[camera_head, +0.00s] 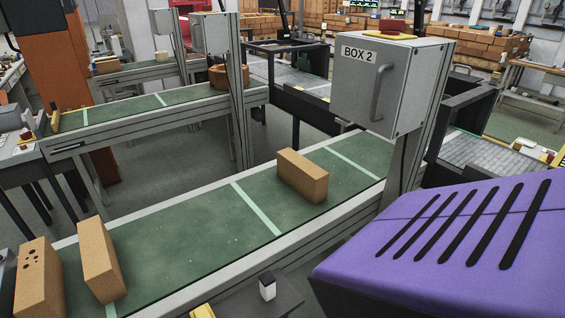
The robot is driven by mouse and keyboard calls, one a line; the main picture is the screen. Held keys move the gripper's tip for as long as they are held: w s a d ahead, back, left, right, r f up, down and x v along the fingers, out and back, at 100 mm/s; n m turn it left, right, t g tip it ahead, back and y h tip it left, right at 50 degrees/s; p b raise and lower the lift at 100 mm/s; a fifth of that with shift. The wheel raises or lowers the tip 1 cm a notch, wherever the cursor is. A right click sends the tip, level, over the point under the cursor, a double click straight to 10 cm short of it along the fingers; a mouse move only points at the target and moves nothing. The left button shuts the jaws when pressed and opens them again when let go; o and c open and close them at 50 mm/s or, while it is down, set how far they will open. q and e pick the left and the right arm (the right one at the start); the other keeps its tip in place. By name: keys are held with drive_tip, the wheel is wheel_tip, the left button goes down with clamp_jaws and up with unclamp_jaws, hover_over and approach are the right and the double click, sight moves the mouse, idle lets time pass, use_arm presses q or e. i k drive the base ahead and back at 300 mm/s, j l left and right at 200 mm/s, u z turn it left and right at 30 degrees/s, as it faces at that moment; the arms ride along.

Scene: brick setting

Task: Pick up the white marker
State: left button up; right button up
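I cannot make out a white marker for certain. A small upright white object with a dark top (268,287) stands on a dark grey surface (287,299) at the bottom centre, beside the near conveyor. I cannot tell whether it is a marker. Neither my left nor my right gripper is in view.
The near green conveyor (205,240) bears a brick (302,176) and another brick (101,262). A holed brick (39,280) is at lower left. A grey box labelled BOX 2 (350,85) stands beyond. A purple slotted surface (430,285) fills the lower right.

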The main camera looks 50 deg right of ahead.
sight(267, 280)
drive_tip(key=z, duration=1.4)
drive_tip(key=u, duration=0.7)
drive_tip(key=l+u, duration=1.05)
drive_tip(key=k+l+u, duration=0.15)
drive_tip(key=l, duration=0.15)
drive_tip(key=l+u, duration=0.15)
drive_tip(key=l, duration=0.2)
drive_tip(key=k+l+u, duration=0.1)
drive_tip(key=l, duration=0.2)
drive_tip(key=k, duration=0.05)
